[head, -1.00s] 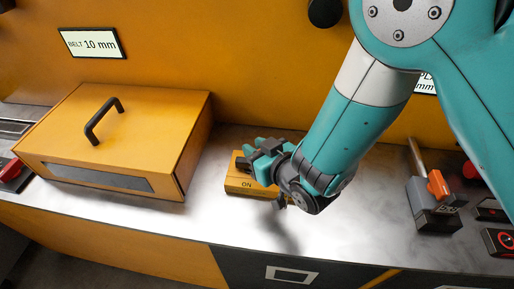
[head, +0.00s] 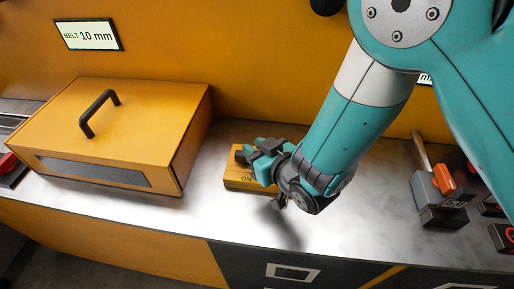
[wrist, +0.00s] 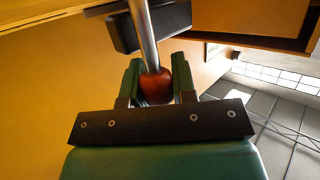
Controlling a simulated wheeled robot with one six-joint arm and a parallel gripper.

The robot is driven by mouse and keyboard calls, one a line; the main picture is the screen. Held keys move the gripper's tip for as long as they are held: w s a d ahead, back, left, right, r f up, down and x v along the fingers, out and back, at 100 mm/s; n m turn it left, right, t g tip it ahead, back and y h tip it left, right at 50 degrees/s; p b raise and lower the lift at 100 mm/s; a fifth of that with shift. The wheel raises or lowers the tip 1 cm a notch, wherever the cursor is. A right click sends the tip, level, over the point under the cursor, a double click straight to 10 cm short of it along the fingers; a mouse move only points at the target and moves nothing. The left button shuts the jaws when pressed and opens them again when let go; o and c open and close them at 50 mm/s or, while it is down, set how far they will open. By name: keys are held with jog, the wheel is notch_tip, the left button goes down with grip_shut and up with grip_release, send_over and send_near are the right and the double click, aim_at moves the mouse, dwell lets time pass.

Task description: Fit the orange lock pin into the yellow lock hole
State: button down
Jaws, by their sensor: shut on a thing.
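My gripper (head: 258,154) is at the yellow block (head: 238,183) marked ON on the metal bench, and hides part of it. In the wrist view my gripper (wrist: 157,78) is shut on a red-orange knob (wrist: 156,86) at the near end of a metal rod (wrist: 143,35). The rod runs away past a dark block (wrist: 122,32); its far end is out of view. I cannot tell whether this knob is the lock pin. An orange piece (head: 442,179) sits on a grey block (head: 425,192) at the right. No lock hole can be made out.
A large yellow box (head: 120,125) with a black handle (head: 98,113) stands at the left. A yellow wall (head: 250,70) rises behind. Dark units with red parts (head: 502,236) are at the far right. The bench front (head: 340,230) is clear.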

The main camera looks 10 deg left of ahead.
jog(key=shift+f+b, duration=0.3)
jog(key=shift+f, duration=0.1)
jog(key=c, duration=0.8)
grip_release()
jog(key=shift+c, duration=0.2)
jog(key=p+v, duration=1.2)
jog(key=v, duration=0.5)
jog(key=shift+d+r, duration=0.15)
jog(key=shift+d, duration=0.1)
